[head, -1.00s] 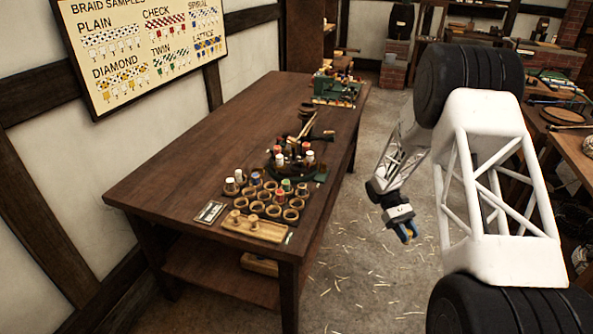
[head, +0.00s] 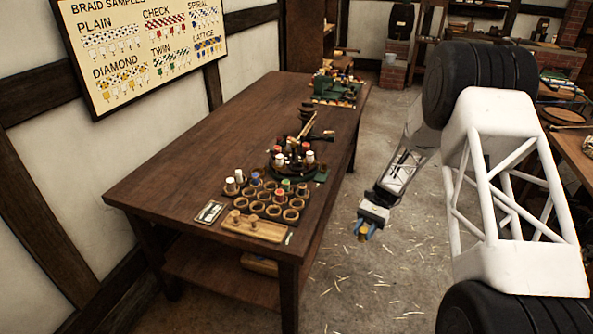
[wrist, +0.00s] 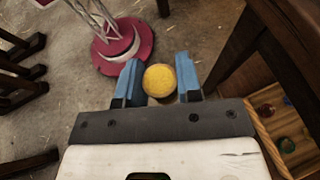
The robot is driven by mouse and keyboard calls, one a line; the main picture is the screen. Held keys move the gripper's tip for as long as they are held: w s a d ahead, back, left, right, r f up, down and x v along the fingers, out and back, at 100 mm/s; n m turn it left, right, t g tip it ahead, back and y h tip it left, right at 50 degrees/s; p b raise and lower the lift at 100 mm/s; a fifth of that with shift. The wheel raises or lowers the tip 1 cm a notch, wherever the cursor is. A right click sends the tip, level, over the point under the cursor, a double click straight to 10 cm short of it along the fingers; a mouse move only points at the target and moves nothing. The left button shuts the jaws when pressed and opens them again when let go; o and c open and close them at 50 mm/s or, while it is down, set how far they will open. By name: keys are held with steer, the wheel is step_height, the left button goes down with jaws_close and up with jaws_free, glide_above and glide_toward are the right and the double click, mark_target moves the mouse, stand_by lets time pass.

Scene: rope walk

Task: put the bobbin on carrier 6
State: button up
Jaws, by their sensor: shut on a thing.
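My gripper (head: 364,231) hangs over the open floor to the right of the long wooden table, clear of its edge. In the wrist view, its two blue fingers (wrist: 160,82) are shut on a bobbin (wrist: 160,80), seen end-on as a round yellow face. In the head view the bobbin is too small to make out well. The braiding stand (head: 292,165) with its carriers sits on the table, with several white- and red-topped bobbins on it. I cannot read any carrier numbers, so I cannot tell which is carrier 6.
A rack of round cups (head: 268,203), some holding bobbins, is at the table's near end. A pale wooden tray (head: 254,228) with pegs lies in front, beside a small card (head: 209,212). A green machine (head: 334,89) stands at the far end. The table's left side is bare.

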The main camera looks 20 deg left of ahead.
steer(key=w+a+r+m+t+y, duration=0.2)
steer(key=a+r+m+t+y, duration=0.1)
steer(key=a, duration=0.4)
steer(key=w+a+r+m+t+y, duration=0.2)
steer(key=a+r+m+t+y, duration=0.1)
steer(key=a+r+m+t, duration=0.3)
steer(key=w+a+r+m+t+y, duration=0.2)
steer(key=a+m+t, duration=0.4)
steer(key=a, duration=0.3)
step_height(320, 180, up, 3)
steer(key=shift+f+m+y, duration=0.2)
steer(key=shift+m+y, duration=0.3)
steer(key=shift+m, duration=0.3)
steer(key=w+a, duration=0.2)
steer(key=w, duration=0.2)
steer(key=w+a+f, duration=0.1)
steer(key=w+a, duration=0.2)
steer(key=w, duration=0.2)
steer(key=w+a, duration=0.3)
steer(key=w, duration=0.2)
steer(key=shift+f, duration=0.25)
steer(key=shift+f, duration=0.1)
steer(key=shift+f, duration=1.65)
